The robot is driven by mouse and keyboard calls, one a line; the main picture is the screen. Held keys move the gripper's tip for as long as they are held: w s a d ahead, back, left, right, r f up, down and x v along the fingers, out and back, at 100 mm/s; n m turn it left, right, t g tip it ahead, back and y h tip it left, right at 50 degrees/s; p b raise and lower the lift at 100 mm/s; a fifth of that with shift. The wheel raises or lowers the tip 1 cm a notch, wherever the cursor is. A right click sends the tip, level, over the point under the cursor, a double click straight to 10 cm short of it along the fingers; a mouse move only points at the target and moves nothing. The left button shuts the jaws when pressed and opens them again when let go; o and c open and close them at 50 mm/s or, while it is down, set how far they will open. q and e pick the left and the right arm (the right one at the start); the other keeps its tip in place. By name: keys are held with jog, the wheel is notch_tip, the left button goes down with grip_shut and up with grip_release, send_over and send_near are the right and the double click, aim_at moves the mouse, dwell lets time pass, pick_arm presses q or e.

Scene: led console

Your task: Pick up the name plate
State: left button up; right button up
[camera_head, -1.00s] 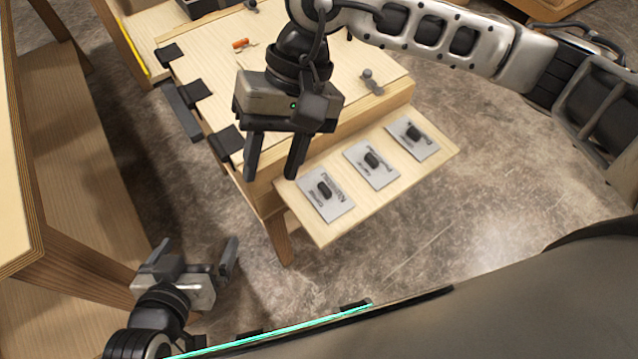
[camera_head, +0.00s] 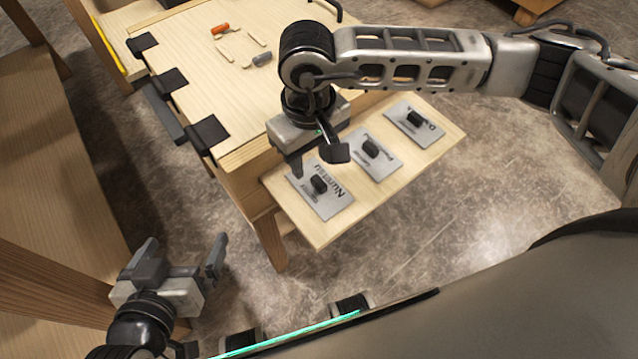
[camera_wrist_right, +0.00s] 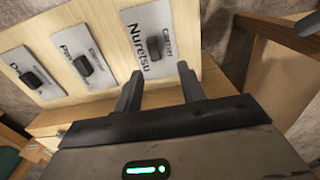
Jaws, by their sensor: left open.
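Three grey name plates with black knobs lie on a light wood shelf (camera_head: 345,210). The near-left plate (camera_head: 330,203) reads something like "Nuretsu"; the middle plate (camera_head: 385,163) and far-right plate (camera_head: 425,132) have text too small to read. My right gripper (camera_head: 318,165) is open and empty, just above the near-left plate's far edge. In the right wrist view its two fingers (camera_wrist_right: 158,88) point toward that plate (camera_wrist_right: 150,32), on either side of its lower part, with the knob (camera_wrist_right: 154,52) a little beyond the tips. My left gripper (camera_head: 190,262) is open and empty at lower left, away from the plates.
The wooden table (camera_head: 210,75) behind the shelf has black clips along its left edge. An orange-handled item (camera_head: 220,29) and a grey knobbed piece (camera_head: 262,59) lie on it. A wooden bench (camera_head: 45,150) stands at left. Bare floor is to the right.

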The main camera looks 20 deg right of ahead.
aim_at(316, 178)
jog(key=shift+s+d+f, duration=0.1)
jog(key=shift+d+f, duration=0.1)
jog(key=shift+f, duration=1.15)
jog(key=shift+s+d+f, duration=0.1)
jog(key=shift+d+f, duration=0.1)
jog(key=shift+f, duration=1.15)
grip_shut()
